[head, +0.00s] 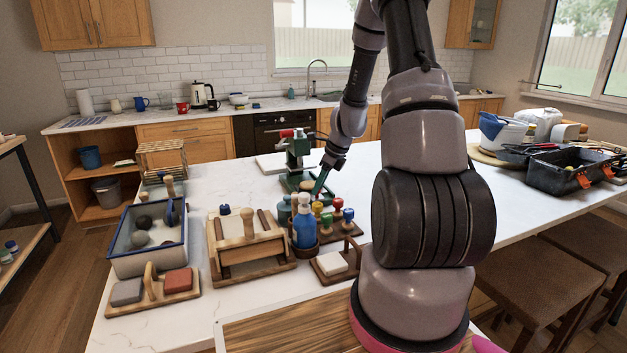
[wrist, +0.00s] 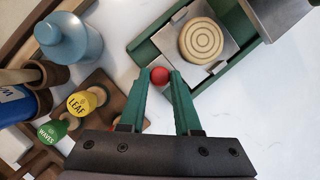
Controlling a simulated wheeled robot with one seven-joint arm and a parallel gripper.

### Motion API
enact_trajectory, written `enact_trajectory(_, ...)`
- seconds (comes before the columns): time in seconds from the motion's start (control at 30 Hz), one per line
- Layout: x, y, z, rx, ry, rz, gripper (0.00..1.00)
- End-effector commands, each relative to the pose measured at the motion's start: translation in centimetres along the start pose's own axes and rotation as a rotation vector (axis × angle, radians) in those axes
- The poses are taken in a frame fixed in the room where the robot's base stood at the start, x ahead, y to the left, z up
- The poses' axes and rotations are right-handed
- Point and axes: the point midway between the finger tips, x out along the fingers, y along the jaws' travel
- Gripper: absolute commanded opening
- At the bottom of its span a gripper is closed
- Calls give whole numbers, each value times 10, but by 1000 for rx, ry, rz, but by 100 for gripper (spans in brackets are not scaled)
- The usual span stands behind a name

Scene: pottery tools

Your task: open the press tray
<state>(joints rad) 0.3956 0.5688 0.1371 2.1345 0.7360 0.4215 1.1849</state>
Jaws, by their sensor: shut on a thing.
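The green press (head: 298,152) with a red handle stands on the white counter in the head view. Its green tray (wrist: 146,48) shows in the wrist view, extending out from the press body. A metal plate lies in the tray, with a round wooden disc (wrist: 201,41) marked with rings. A red knob (wrist: 160,75) is at the tray's near end. My gripper (wrist: 161,77) is shut on this knob, one green finger on each side. In the head view my gripper (head: 318,188) is low at the press's front right, and the knob is not clear there.
Stamps with yellow (wrist: 81,102) and green (wrist: 53,130) heads stand left of my gripper, near a blue-grey bottle (wrist: 70,38). A blue bottle (head: 304,228) and wooden tool racks fill the nearer counter. Bare counter lies right of the press.

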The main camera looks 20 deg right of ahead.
Motion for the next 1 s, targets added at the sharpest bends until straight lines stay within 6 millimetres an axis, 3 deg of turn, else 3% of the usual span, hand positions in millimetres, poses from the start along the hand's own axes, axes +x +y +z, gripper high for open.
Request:
enact_trajectory(0.33,-2,2,-3,-2,1,-3,0)
enact_trajectory(0.37,-2,2,-3,-2,0,-3,43)
enact_trajectory(0.4,-2,2,-3,-2,0,-3,58)
enact_trajectory(0.43,-2,2,-3,-2,0,-2,61)
enact_trajectory(0.77,-3,2,-2,-2,0,-2,61)
enact_trajectory(1.0,-38,2,-2,-5,-1,-6,61)
